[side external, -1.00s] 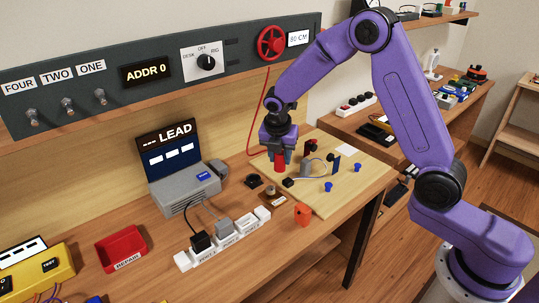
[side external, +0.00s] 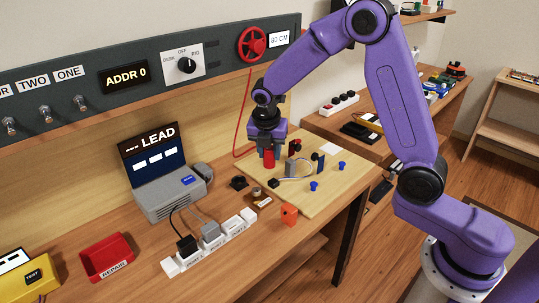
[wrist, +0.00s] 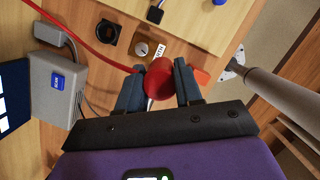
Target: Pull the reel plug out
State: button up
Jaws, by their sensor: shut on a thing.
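My gripper (side external: 268,150) points down over the workbench, shut on the red plug (side external: 269,159). In the wrist view the plug (wrist: 158,80) sits between the two dark fingers of my gripper (wrist: 158,88), with a pale tip showing below it. A red cable (wrist: 80,40) runs to the plug from the upper left. In the side view the cable (side external: 243,115) hangs from the red reel (side external: 252,44) on the grey panel, beside a display that seems to read 80 CM (side external: 279,39). The plug appears to be held above the bench top.
An orange block (side external: 289,213), a white socket strip (side external: 210,243), a grey LEAD device (side external: 172,195) and a red tray (side external: 106,256) stand nearby.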

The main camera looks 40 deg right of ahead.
jog(key=shift+r, duration=2.1)
